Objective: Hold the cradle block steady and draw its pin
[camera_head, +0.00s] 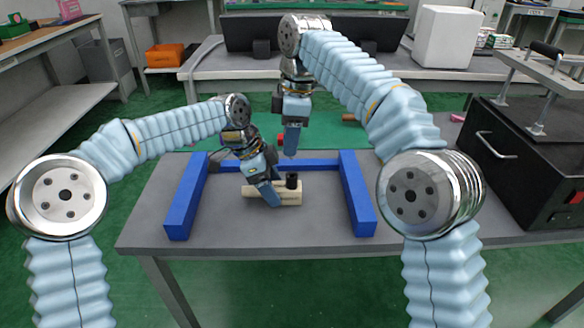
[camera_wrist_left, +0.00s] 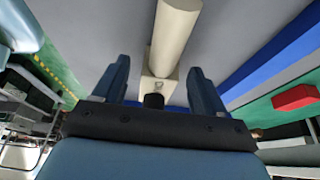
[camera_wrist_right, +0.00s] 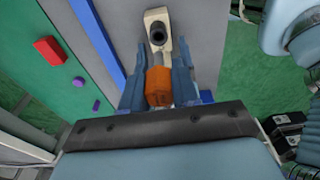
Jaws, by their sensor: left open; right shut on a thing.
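The cradle block (camera_head: 255,191) is a pale beige piece lying on the grey table, with a long round part in the left wrist view (camera_wrist_left: 174,30). A black upright collar (camera_head: 292,180) stands on it; its dark round opening shows in the right wrist view (camera_wrist_right: 157,34). My left gripper (camera_head: 271,197) is low at the block, its open fingers on either side of the block's near end in the left wrist view (camera_wrist_left: 160,88). My right gripper (camera_head: 291,153) is above the collar, shut on an orange piece (camera_wrist_right: 158,86). I cannot tell whether this is the pin.
Blue bars flank the block at left (camera_head: 187,200) and right (camera_head: 357,195), with another behind (camera_head: 325,166). A red block (camera_wrist_right: 48,50) lies on the green surface beyond. A black case (camera_head: 510,160) is at right. The table front is clear.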

